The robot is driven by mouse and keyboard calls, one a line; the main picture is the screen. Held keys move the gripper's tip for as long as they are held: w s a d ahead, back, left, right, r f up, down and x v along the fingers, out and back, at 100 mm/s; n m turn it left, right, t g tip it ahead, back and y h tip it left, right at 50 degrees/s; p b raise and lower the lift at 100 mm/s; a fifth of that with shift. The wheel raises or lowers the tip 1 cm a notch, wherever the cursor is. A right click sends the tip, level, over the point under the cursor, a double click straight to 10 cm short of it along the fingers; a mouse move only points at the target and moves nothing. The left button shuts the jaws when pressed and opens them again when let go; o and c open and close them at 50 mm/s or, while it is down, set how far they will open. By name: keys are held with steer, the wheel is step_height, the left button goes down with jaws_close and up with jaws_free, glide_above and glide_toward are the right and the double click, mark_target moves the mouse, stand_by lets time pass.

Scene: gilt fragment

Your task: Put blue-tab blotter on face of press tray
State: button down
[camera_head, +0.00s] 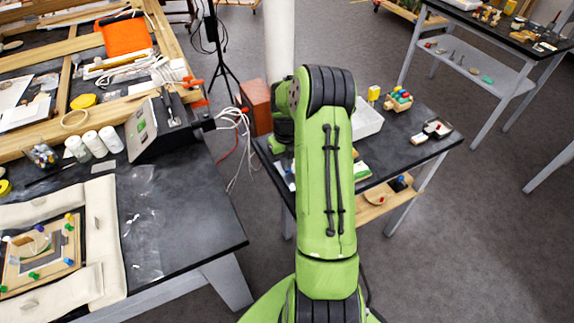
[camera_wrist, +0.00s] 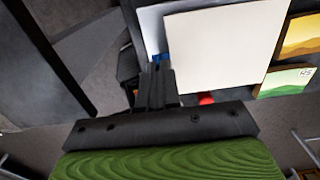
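My gripper (camera_wrist: 160,72) shows in the wrist view as dark fingers close together. A small blue tab (camera_wrist: 160,58) is right at the fingertips. I cannot tell whether the fingers pinch it or only stand beside it. A large cream sheet (camera_wrist: 230,45) lies just right of the fingers, and a paler sheet (camera_wrist: 150,22) shows behind its left edge. I cannot tell which sheet bears the blue tab. A red knob or tab (camera_wrist: 206,98) shows at the cream sheet's lower edge. In the head view my arm hides the gripper. I cannot make out the press tray for certain.
Two landscape pictures (camera_wrist: 287,82) lie right of the cream sheet. In the head view, the dark table (camera_head: 415,150) holds a white tray (camera_head: 368,121) and a small tray with a red part (camera_head: 434,130). A cluttered workbench (camera_head: 190,220) stands left, with floor between.

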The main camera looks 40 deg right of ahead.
steer(key=shift+f, duration=0.95)
steer(key=shift+s+f, duration=0.1)
steer(key=shift+f, duration=0.1)
steer(key=c, duration=1.4)
jaws_free()
steer(key=shift+r, duration=0.1)
steer(key=shift+o, duration=0.2)
